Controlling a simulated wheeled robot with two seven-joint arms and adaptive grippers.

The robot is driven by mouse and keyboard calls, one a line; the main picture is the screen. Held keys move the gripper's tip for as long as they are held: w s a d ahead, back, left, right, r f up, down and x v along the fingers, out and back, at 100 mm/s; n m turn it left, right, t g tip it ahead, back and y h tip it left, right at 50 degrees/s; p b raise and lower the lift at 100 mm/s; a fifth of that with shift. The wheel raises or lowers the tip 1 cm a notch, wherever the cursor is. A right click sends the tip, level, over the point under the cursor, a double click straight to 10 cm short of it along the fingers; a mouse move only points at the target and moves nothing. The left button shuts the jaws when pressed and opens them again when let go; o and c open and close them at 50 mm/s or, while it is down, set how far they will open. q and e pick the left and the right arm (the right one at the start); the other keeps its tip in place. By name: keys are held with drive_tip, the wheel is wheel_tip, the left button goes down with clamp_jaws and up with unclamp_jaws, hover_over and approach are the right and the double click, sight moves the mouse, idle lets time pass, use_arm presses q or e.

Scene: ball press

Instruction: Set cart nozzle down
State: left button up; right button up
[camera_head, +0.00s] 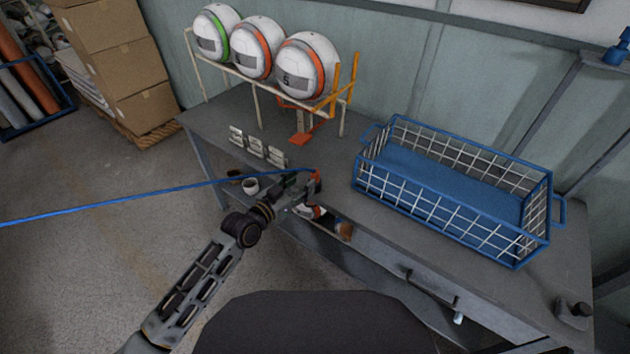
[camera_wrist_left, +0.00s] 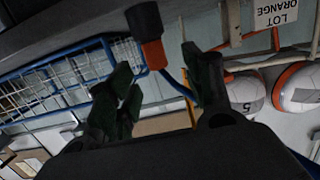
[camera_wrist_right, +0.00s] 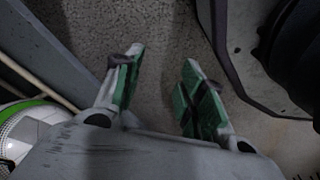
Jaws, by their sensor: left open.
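The nozzle is a small dark piece with an orange collar (camera_wrist_left: 153,55). In the left wrist view it lies just beyond my left fingertips, with a blue hose coming from it. In the head view its orange part (camera_head: 317,180) shows at the front edge of the grey workbench (camera_head: 345,215), at the end of the taut blue hose (camera_head: 130,201). My left gripper (camera_head: 298,188) is beside it; in its wrist view the fingers (camera_wrist_left: 160,90) are spread apart with nothing between them. My right gripper (camera_wrist_right: 160,80) is open and empty above the floor, out of the head view.
A drawer handle (camera_head: 433,293) sticks out in front. A green-striped ball (camera_wrist_right: 25,130) is left of my right gripper.

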sight(312, 176)
use_arm(q)
drive_tip(key=shift+x, duration=1)
use_arm(e)
drive_tip(key=shift+s+a+r, duration=0.15)
drive_tip(key=shift+s+r, duration=0.1)
drive_tip(key=shift+w, duration=0.15)
use_arm(q)
drive_tip(key=x, duration=0.3)
drive_tip(key=shift+s+d+r+b, duration=0.1)
drive_tip(key=shift+d+b, duration=0.2)
drive_tip(key=shift+b, duration=0.05)
drive_tip(key=shift+x, duration=0.9)
use_arm(e)
drive_tip(key=shift+w+a+r, duration=0.2)
drive_tip(key=shift+w+r, duration=0.1)
drive_tip(key=shift+r, duration=0.25)
drive_tip(key=shift+w+a+r, duration=0.15)
drive_tip(key=shift+w+r, duration=0.1)
drive_tip(key=shift+r, duration=0.25)
drive_tip(key=shift+s+f, duration=0.2)
drive_tip(key=shift+s, duration=0.2)
